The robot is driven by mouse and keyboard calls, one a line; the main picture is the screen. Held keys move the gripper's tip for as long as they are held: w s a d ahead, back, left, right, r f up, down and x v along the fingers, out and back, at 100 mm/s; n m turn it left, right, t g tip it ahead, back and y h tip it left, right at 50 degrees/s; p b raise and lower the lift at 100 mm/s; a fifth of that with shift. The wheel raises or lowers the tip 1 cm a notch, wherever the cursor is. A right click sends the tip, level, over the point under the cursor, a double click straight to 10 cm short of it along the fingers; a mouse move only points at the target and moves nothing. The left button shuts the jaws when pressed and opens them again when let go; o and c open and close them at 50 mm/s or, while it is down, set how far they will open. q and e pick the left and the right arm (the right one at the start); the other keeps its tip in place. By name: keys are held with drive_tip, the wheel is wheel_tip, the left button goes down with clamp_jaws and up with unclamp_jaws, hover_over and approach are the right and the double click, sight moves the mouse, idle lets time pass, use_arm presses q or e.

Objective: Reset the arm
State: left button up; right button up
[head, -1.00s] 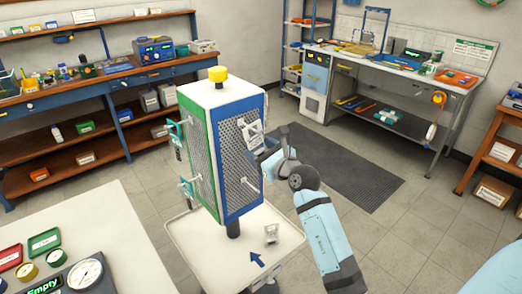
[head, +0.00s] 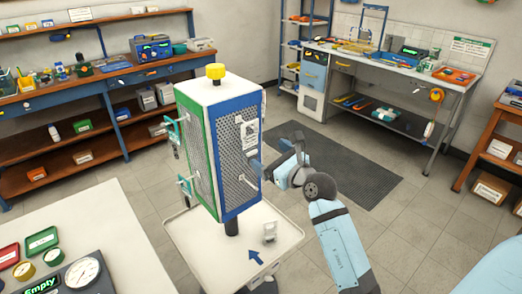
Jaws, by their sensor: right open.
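My right arm comes in from the lower right. Its gripper (head: 262,166) is open and empty, beside the right-hand perforated face of the blue, green and white tower (head: 224,160). A small white-and-grey item (head: 249,134) is on that face, above the gripper and apart from it. The fingertips are small here, and I cannot tell whether they touch the panel. My left gripper is not in view.
The tower stands on a white tray base (head: 190,250), with a small grey-white holder (head: 270,232) on it. A table with a gauge (head: 84,274) is at lower left. Workbenches line the back. The floor mat (head: 350,170) is clear.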

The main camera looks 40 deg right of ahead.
drive_tip(key=s, duration=0.8)
drive_tip(key=shift+s+d+b, duration=0.3)
drive_tip(key=shift+d+b, duration=0.05)
drive_tip(key=shift+b, duration=0.05)
drive_tip(key=a+m+t+y+p, duration=0.2)
drive_tip(key=a+m+y+p, duration=0.15)
drive_tip(key=a+m, duration=0.3)
drive_tip(key=s+a+f+m+g+p, duration=0.2)
drive_tip(key=s+a+f+m+g, duration=0.1)
drive_tip(key=f+m, duration=0.4)
drive_tip(key=s+a+f+m+g+h+p, duration=0.1)
drive_tip(key=s+a+f+m, duration=0.4)
drive_tip(key=m, duration=0.8)
drive_tip(key=s+a+f+m+g+h+p, duration=0.1)
drive_tip(key=s+a+f+m+g+p, duration=0.3)
drive_tip(key=s+f+m, duration=0.3)
wheel_tip(320, 180, down, 3)
drive_tip(key=a+m+g, duration=0.1)
drive_tip(key=m, duration=0.2)
drive_tip(key=shift+s, duration=0.2)
drive_tip(key=shift+r, duration=0.1)
